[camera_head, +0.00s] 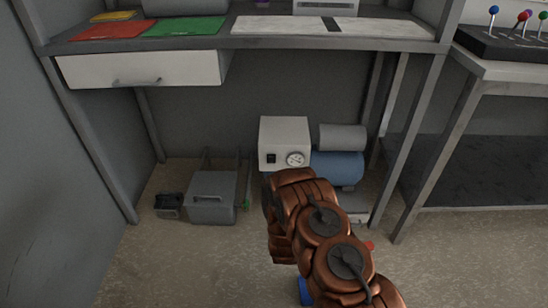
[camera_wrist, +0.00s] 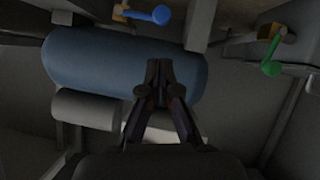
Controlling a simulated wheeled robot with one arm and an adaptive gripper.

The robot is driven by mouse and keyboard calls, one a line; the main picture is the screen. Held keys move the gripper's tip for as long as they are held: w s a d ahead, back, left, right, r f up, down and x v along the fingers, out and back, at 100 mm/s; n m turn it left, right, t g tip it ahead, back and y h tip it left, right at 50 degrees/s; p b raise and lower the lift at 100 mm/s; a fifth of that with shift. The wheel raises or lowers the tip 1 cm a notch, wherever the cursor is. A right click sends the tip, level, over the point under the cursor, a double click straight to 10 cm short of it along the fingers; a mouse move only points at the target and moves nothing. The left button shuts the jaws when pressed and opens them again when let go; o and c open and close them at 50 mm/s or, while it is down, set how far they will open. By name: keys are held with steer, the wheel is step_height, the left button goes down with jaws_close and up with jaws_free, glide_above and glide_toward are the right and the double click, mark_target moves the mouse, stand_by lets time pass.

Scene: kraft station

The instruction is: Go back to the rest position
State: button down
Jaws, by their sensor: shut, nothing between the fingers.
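My arm (camera_head: 325,225), copper-coloured with dark joints, reaches up from the lower right of the head view, in front of the space under the workbench. My gripper is hidden behind the arm in that view. In the wrist view my gripper (camera_wrist: 159,85) is shut and empty, with its dark fingertips together. Behind the fingertips in that view is a blue tank (camera_wrist: 90,65), with a grey cylinder (camera_wrist: 85,108) beside it. I cannot tell the distance between the fingertips and the tank.
A workbench (camera_head: 300,42) has a white drawer (camera_head: 140,70). Under it stand a white box with a gauge (camera_head: 285,135), the blue tank (camera_head: 340,165) and a grey toolbox (camera_head: 212,195). A second table (camera_head: 500,68) is at right. Blue (camera_wrist: 161,15) and green (camera_wrist: 271,67) levers show in the wrist view.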

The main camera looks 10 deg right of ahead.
steer(key=s+a+r+g+y+p, duration=0.1)
steer(key=s+a+r+g+p, duration=0.15)
steer(key=r+p, duration=0.75)
steer(key=s+a+r+g+y+p, duration=0.1)
steer(key=s+a+r+g+y, duration=0.15)
steer(key=r, duration=1.55)
steer(key=s+a+r+g+y+p, duration=0.1)
steer(key=s+a+r+p, duration=0.15)
steer(key=r+p, duration=0.75)
steer(key=s+d+r+g+p, duration=0.2)
steer(key=s+r+p, duration=0.4)
steer(key=s+r, duration=1.3)
steer(key=s+d+r+g+p, duration=0.2)
steer(key=s+r+g+p, duration=0.3)
steer(key=s+r, duration=1.4)
steer(key=shift+s+d+r+n+g+p, duration=0.25)
steer(key=shift+d+r+n+g+p, duration=0.1)
steer(key=shift+r+p, duration=0.35)
steer(key=shift+h, duration=0.25)
